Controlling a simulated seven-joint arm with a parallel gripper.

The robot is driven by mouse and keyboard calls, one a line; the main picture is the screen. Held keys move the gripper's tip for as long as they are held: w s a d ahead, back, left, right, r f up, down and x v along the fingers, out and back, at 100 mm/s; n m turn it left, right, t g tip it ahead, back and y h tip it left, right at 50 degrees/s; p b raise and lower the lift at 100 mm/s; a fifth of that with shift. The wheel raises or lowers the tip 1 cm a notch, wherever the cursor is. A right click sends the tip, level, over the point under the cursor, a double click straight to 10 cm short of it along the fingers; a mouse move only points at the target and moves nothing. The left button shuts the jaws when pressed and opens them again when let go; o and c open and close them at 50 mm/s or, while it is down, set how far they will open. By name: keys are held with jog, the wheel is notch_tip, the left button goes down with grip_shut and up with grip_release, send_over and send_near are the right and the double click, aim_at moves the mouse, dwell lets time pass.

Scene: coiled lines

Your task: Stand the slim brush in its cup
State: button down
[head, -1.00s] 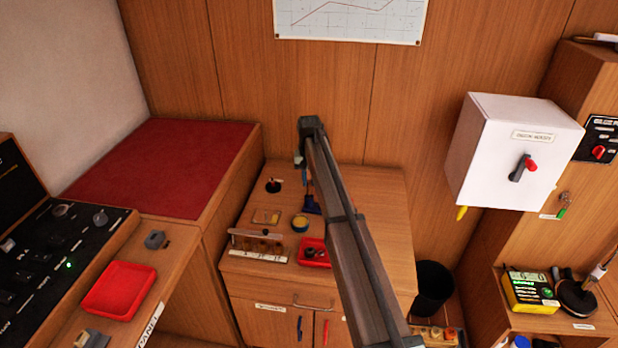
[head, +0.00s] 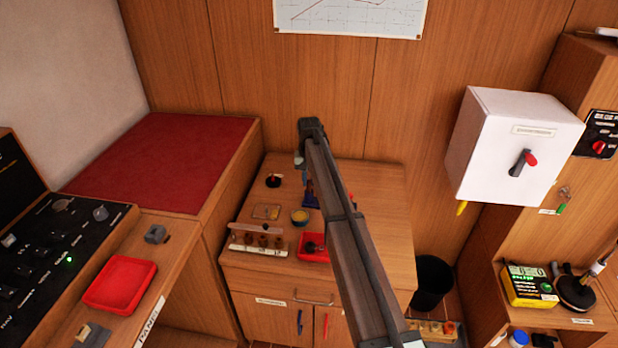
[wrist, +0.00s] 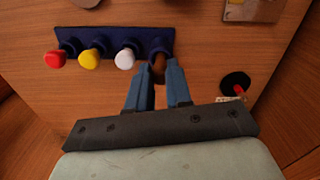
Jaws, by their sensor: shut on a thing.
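In the wrist view, a dark blue rack (wrist: 108,45) holds a row of round cups. Red (wrist: 55,59), yellow (wrist: 89,59) and white (wrist: 125,59) ended pieces stand in the row. My gripper (wrist: 158,75) has its blue fingers at the right end of the rack, shut on a brown round-ended piece (wrist: 158,66), seemingly the slim brush. It is at the end cup; how deep it sits is hidden by the fingers. In the head view my arm covers most of the rack and gripper (head: 307,186).
A black round base with a red upright piece (wrist: 236,86) stands right of the gripper. A white wall box (head: 515,145) hangs to the right.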

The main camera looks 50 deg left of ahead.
jog(key=shift+f, duration=0.15)
jog(key=c, duration=1)
grip_release()
jog(key=shift+o, duration=0.2)
jog(key=shift+r, duration=3)
jog(key=shift+r, duration=0.15)
notch_tip(320, 180, up, 14)
jog(key=shift+f, duration=0.2)
